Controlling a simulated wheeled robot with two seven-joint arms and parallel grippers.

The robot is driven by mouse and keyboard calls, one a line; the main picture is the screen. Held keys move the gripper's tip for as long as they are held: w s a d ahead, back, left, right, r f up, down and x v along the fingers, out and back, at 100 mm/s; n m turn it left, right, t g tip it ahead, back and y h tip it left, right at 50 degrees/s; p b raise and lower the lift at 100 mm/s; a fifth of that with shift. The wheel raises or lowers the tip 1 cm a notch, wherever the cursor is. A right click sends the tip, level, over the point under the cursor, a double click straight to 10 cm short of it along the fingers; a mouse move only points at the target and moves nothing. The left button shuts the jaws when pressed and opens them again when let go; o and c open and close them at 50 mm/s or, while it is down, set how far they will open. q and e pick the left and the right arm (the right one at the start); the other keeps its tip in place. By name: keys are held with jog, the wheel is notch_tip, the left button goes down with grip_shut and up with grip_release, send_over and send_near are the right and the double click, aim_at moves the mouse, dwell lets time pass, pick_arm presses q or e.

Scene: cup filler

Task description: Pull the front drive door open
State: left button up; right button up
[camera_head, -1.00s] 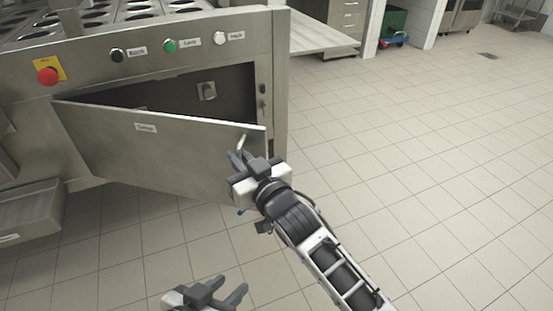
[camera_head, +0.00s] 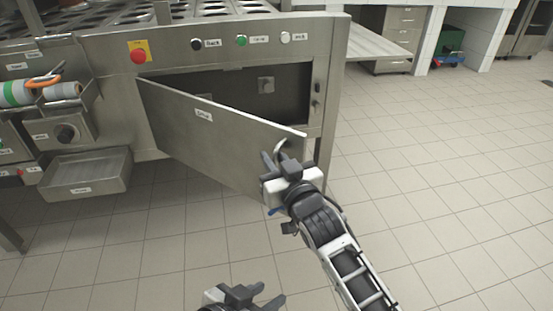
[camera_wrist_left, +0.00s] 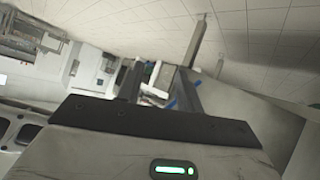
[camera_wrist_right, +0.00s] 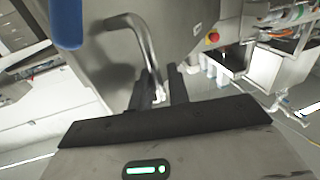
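The front drive door (camera_head: 205,130) is a grey steel panel, hinged at its left edge and standing partly open. Its free edge is swung out from the machine, and the dark compartment (camera_head: 285,92) shows above it. The bent bar handle (camera_wrist_right: 140,40) is near the door's free edge. My right gripper (camera_head: 276,158) is at this handle; in the right wrist view its fingers (camera_wrist_right: 158,90) are shut around the bar. My left gripper (camera_head: 268,296) is low in the head view, apart from the door; its spread, empty fingers show in the left wrist view (camera_wrist_left: 160,85).
The machine's front panel has a red stop button (camera_head: 138,56) and several labelled buttons above the doorway. An open steel drawer (camera_head: 88,176) juts out at left. Tiled floor (camera_head: 450,190) is clear to the right. A side shelf (camera_head: 375,42) sticks out behind.

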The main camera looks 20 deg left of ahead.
pick_arm(q)
jog(key=shift+s, duration=0.1)
